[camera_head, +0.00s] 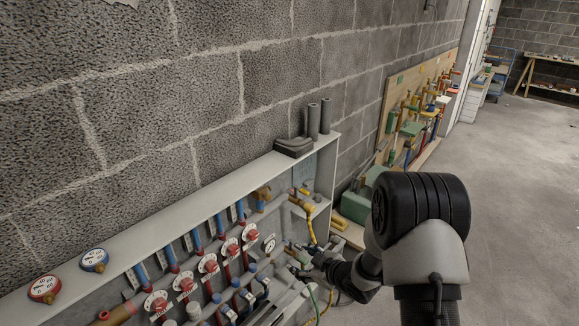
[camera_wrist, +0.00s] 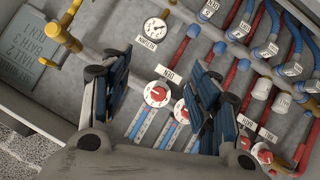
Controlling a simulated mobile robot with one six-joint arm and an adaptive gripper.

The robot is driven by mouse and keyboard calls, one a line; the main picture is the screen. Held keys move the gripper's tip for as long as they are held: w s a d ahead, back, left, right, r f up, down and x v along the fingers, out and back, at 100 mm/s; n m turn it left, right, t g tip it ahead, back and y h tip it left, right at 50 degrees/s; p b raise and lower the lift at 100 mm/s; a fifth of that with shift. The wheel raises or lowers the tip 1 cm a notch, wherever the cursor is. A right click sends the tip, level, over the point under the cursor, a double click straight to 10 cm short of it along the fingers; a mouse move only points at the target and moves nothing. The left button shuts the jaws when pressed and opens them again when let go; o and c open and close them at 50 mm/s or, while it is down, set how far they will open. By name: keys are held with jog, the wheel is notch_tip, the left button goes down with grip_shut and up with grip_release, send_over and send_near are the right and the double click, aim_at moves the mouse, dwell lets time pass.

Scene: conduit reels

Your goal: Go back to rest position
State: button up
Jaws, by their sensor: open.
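My gripper (camera_wrist: 158,64) is open in the wrist view, its two blue-padded fingers apart with nothing between them. Behind the fingers lies a pipe manifold with red-and-white dial valves (camera_wrist: 157,94), labelled tags and a round gauge (camera_wrist: 155,28). In the head view my arm reaches in from the lower right. My gripper (camera_head: 300,256) is at the right part of the open white cabinet (camera_head: 180,215), close to its pipes. Whether the fingers touch any pipe cannot be told.
Red and blue gauges (camera_head: 95,260) and dark cylinders (camera_head: 319,118) sit on the cabinet's top. A yellow hose (camera_head: 311,222) hangs near my gripper. A block wall (camera_head: 150,100) stands behind; a tool board (camera_head: 415,110) is farther right. Floor (camera_head: 515,190) on the right is clear.

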jog(key=s+d+r+m+h, duration=0.2)
jog(key=s+d+r, duration=0.15)
jog(key=r, duration=0.35)
jog(key=s+d+r+m+h, duration=0.2)
jog(key=d+r+h, duration=0.15)
jog(key=r, duration=0.35)
jog(key=s+d+r+m+h, duration=0.2)
jog(key=s+d+r, duration=0.1)
jog(key=d+r, duration=0.3)
jog(key=s+a+r+m+g, duration=0.1)
jog(key=s+r+m+g, duration=0.1)
jog(key=s, duration=1.2)
jog(key=s+a+r+m+g, duration=0.2)
jog(key=s+r+m, duration=0.1)
jog(key=s, duration=1.1)
jog(key=shift+s+a+r+m+g+y, duration=0.15)
jog(key=shift+r+m+g+y, duration=0.2)
jog(key=shift+r, duration=0.4)
jog(key=shift+a, duration=0.1)
